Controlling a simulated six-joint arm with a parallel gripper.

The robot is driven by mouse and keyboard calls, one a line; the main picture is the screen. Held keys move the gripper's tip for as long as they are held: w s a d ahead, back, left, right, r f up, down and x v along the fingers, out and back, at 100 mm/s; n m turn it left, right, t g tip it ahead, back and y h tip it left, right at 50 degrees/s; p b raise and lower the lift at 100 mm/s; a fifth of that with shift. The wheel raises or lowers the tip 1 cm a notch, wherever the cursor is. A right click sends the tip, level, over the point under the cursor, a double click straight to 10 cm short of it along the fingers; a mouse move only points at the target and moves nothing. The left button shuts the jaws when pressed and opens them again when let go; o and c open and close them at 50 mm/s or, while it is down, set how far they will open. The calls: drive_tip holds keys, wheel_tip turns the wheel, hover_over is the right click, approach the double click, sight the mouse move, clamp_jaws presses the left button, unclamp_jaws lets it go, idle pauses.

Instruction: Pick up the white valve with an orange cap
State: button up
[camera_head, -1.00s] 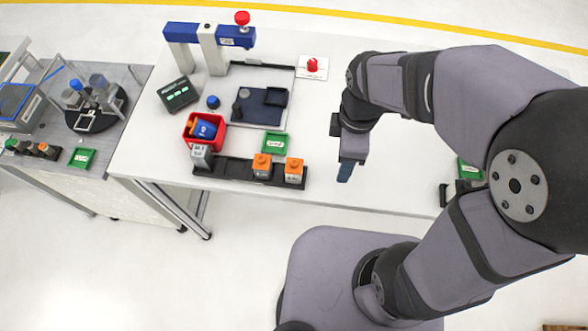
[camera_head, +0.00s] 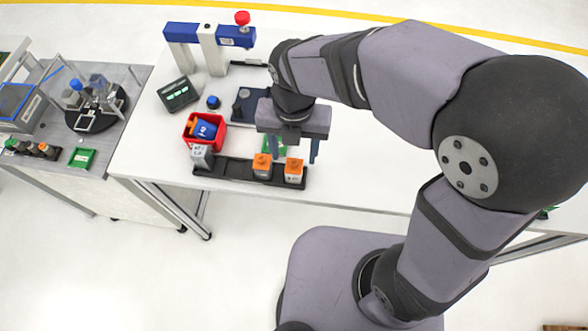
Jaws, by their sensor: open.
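Two white valves with orange caps stand upright in a black rack (camera_head: 222,177) at the table's front edge. One valve (camera_head: 262,171) is in the middle of the rack and the other valve (camera_head: 294,176) is at its right end. My gripper (camera_head: 291,152) is open, with its fingers pointing down over the table just behind these two valves. Its right finger shows near the right valve; the left finger is hard to make out. I cannot tell its height or whether it touches anything. Nothing shows between the fingers.
A grey-white block (camera_head: 202,157) stands at the rack's left end. A red bin (camera_head: 221,142) with a blue item is behind it. A green tray (camera_head: 267,149) is partly hidden by my gripper. A blue-and-white press (camera_head: 212,48) stands at the back.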

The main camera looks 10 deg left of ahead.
sight(294, 162)
drive_tip(key=shift+s+f+p, duration=0.2)
drive_tip(key=shift+f+p, duration=0.55)
drive_tip(key=shift+f, duration=2.8)
drive_tip(key=c, duration=1.2)
